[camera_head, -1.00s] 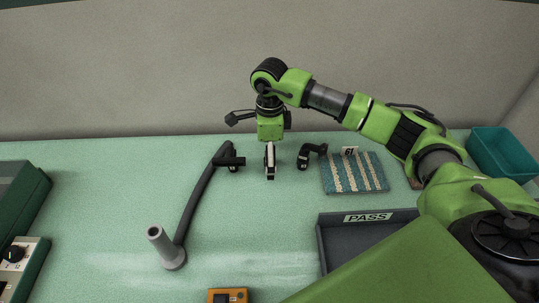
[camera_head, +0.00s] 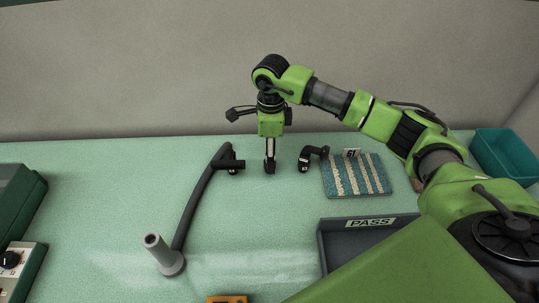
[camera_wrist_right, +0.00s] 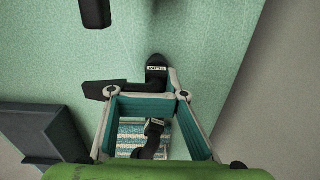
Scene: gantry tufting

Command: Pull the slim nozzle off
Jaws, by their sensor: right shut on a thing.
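My right gripper (camera_head: 270,166) hangs fingers-down over the green bench, shut, with a dark piece at its tips. In the right wrist view a dark piece with a small pale label (camera_wrist_right: 156,70) shows beside the fingertips (camera_wrist_right: 146,92); I take it for the slim nozzle. The fingers hide where they touch it. To its left a long black wand (camera_head: 198,205) rises from a round grey base with a grey tube (camera_head: 157,250). A black fitting (camera_head: 232,165) sits at the wand's far end, apart from the gripper tips. My left gripper is not in view.
Another black fitting (camera_head: 305,160) lies right of the gripper, close to a striped blue tufted sample (camera_head: 334,187) tagged 61. A grey PASS tray (camera_head: 330,226) is at front right. A teal bin (camera_head: 505,160) stands far right. The bench's left middle is clear.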

